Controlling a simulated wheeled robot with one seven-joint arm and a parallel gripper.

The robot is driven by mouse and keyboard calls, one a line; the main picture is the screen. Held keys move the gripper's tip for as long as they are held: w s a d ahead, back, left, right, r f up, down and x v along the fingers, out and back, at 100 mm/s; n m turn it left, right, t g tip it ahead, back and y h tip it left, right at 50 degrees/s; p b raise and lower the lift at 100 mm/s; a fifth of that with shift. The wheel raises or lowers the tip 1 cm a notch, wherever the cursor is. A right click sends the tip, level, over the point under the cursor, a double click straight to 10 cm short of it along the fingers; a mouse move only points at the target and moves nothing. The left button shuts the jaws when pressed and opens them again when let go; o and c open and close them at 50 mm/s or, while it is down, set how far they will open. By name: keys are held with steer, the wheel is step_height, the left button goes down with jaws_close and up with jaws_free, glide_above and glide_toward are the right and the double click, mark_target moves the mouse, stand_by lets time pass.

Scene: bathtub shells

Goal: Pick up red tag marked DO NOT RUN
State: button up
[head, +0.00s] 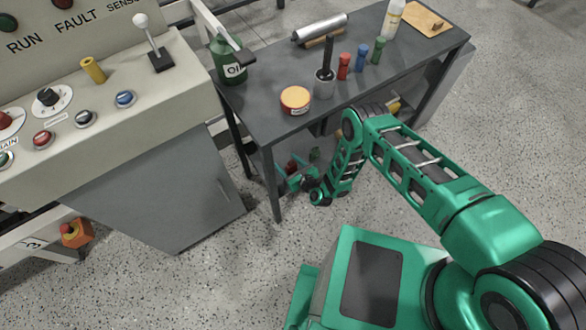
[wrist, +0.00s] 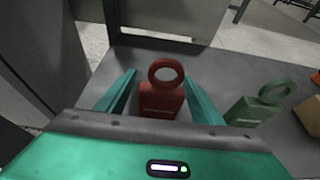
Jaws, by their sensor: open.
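In the wrist view a red tag (wrist: 160,99) with a ring at its top stands on a grey surface, between the two fingers of my gripper (wrist: 162,92). The fingers are open, one on each side of the tag, with visible gaps. The lower part of the tag is hidden by my gripper body, and its lettering is not readable. In the head view my gripper (head: 303,178) is low, under the dark table's top, beside a table leg; a small red patch shows near it, too small to make out.
A green tag (wrist: 256,107) of like shape stands just right of my gripper. Farther right is a tan object (wrist: 310,113). In the head view the dark table (head: 262,112) overhangs my gripper and bears a green oil can (head: 228,62) and an orange-topped tin (head: 296,100).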

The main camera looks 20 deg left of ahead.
steer(key=shift+w+a+f, duration=0.1)
steer(key=shift+w, duration=0.05)
steer(key=c, duration=1.1)
